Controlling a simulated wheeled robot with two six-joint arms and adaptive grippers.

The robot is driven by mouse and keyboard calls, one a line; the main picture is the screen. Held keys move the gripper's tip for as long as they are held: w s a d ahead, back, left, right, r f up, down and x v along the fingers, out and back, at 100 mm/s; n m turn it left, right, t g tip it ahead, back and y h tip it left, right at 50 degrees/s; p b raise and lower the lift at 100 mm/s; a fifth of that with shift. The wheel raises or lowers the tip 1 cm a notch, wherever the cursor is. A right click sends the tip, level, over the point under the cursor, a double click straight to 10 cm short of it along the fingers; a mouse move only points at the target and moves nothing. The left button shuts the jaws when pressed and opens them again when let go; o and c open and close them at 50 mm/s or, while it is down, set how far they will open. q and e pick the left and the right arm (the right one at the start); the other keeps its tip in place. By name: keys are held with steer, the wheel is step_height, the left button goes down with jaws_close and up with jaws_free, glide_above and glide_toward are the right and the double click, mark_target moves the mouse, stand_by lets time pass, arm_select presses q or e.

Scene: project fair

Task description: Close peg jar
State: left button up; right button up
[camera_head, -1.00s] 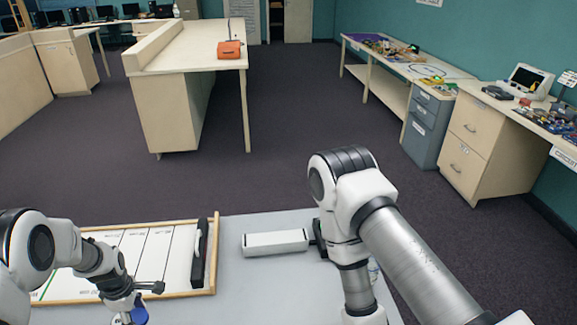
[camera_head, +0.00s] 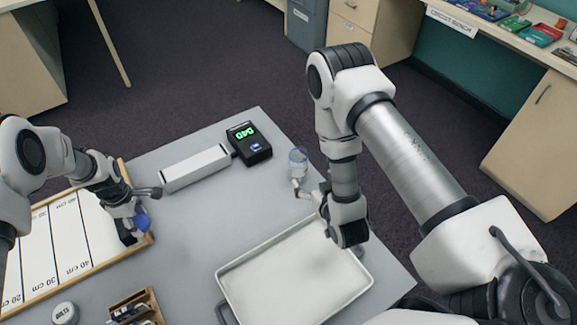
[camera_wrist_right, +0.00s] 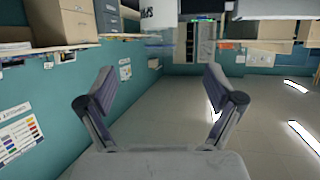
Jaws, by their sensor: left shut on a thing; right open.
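A clear, bluish jar (camera_head: 298,162) stands near the far right edge of the grey table in the head view. It looks open at the top; its contents are too small to tell. My left gripper (camera_head: 143,206) is at the left, shut on a blue thing (camera_head: 142,221) that is mostly hidden, possibly a lid. It is held over the right end of the measuring board, well apart from the jar. My right gripper (camera_head: 308,190) is just on the near side of the jar. In the right wrist view its fingers (camera_wrist_right: 160,95) are spread with nothing between them.
A black display box (camera_head: 248,145) with green digits adjoins a long white block (camera_head: 196,168). A white tray (camera_head: 228,290) lies at the front. The measuring board (camera_head: 85,270), a round "BOLTS" container (camera_head: 65,314) and a wooden box (camera_head: 152,300) are at left.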

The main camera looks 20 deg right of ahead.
mark_target(302, 165)
arm_select(q)
step_height(302, 165, up, 2)
steer(key=shift+r+p, duration=0.1)
steer(key=shift+p, duration=0.9)
arm_select(e)
steer(key=x, duration=0.6)
steer(key=shift+w, duration=0.1)
steer(key=shift+w+f, duration=0.2)
steer(key=shift+w, duration=0.05)
arm_select(q)
steer(key=shift+r, duration=0.1)
arm_select(e)
steer(key=shift+w, duration=0.2)
arm_select(q)
steer(key=shift+r+p, duration=0.9)
steer(key=shift+p, duration=0.15)
arm_select(e)
steer(key=x, duration=0.4)
steer(key=shift+s+f, duration=0.15)
steer(key=shift+w+d+f, duration=0.1)
steer(key=shift+w+f, duration=0.2)
steer(key=shift+w, duration=0.15)
steer(key=c, duration=1.3)
